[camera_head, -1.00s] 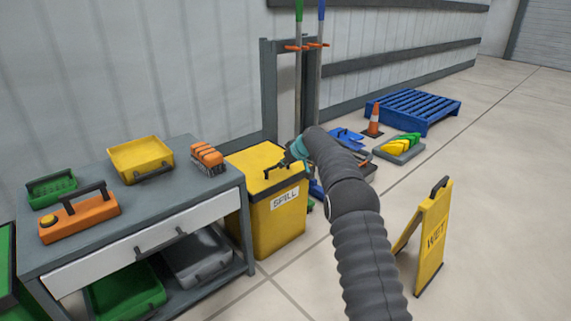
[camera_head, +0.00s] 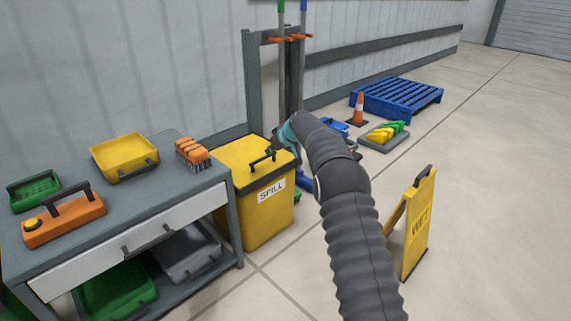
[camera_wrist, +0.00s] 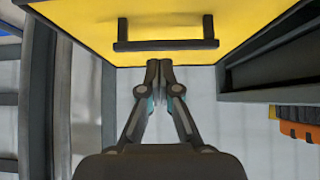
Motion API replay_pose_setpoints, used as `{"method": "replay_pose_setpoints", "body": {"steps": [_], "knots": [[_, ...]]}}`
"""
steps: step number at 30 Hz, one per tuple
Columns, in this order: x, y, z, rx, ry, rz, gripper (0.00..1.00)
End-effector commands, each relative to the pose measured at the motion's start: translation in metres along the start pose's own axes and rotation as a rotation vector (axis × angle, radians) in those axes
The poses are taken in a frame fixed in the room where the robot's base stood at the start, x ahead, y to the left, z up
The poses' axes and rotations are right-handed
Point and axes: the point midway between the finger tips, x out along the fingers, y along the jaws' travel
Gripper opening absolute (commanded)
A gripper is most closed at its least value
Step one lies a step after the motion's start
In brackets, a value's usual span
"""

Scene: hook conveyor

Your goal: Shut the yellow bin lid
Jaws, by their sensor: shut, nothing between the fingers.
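The yellow spill bin (camera_head: 255,222) stands on the floor beside the workbench, with a white SPILL label on its front. Its yellow lid (camera_head: 240,152) lies over the top and looks flat or nearly so; I cannot tell whether it is fully seated. The black lid handle (camera_head: 262,158) is near the front edge. The lid (camera_wrist: 80,22) and its handle (camera_wrist: 168,45) fill the top of the wrist view. My gripper (camera_wrist: 159,66) is shut and empty, its fingertips at the lid's edge below the handle in that view; contact is unclear. In the head view my arm partly hides the bin's right side.
A tool rack (camera_head: 252,85) stands behind. A yellow wet-floor sign (camera_head: 420,228) stands right of my arm.

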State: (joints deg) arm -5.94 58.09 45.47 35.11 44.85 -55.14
Motion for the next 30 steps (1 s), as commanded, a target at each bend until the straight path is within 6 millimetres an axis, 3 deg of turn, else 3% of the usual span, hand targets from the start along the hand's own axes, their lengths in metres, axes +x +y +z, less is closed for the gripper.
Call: {"method": "replay_pose_setpoints", "body": {"steps": [18, 25, 30], "knots": [[-0.032, -0.002, 0.067, -0.002, 0.004, 0.001, 0.0], [-0.036, -0.001, 0.077, 0.018, 0.005, 0.002, 0.0], [-0.036, -0.004, 0.081, 0.138, -0.011, -0.009, 0.0]]}}
